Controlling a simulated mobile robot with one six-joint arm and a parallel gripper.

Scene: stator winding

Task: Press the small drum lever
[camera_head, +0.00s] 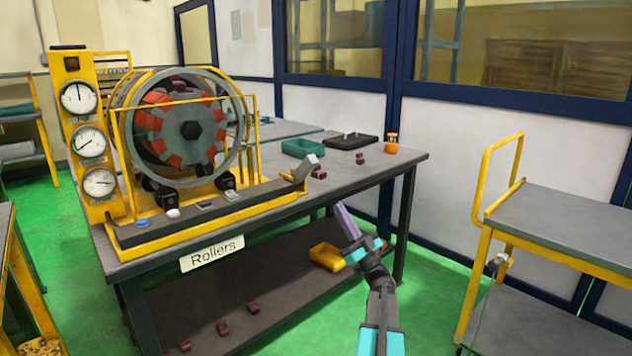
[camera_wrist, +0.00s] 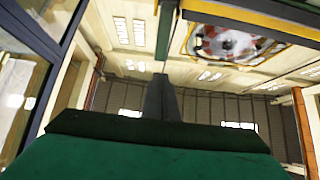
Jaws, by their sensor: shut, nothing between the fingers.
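The drum (camera_head: 190,130) is a round grey housing with red segments in a yellow frame on the workbench; it also shows at the upper right of the wrist view (camera_wrist: 225,42). Smaller grey controls (camera_head: 232,195) sit on that base's front; I cannot tell which is the small drum lever. My gripper (camera_head: 343,212) points up in front of the bench's front edge, right of and below the slanted lever, apart from it. Its fingers (camera_wrist: 161,98) are together and empty.
The bench (camera_head: 390,165) bears a green tray (camera_head: 303,147), a black tray (camera_head: 350,141), an orange item (camera_head: 391,143) and small dark red blocks. A yellow bin (camera_head: 327,257) is on the lower shelf. A yellow-framed cart (camera_head: 560,220) stands at right, with green floor between.

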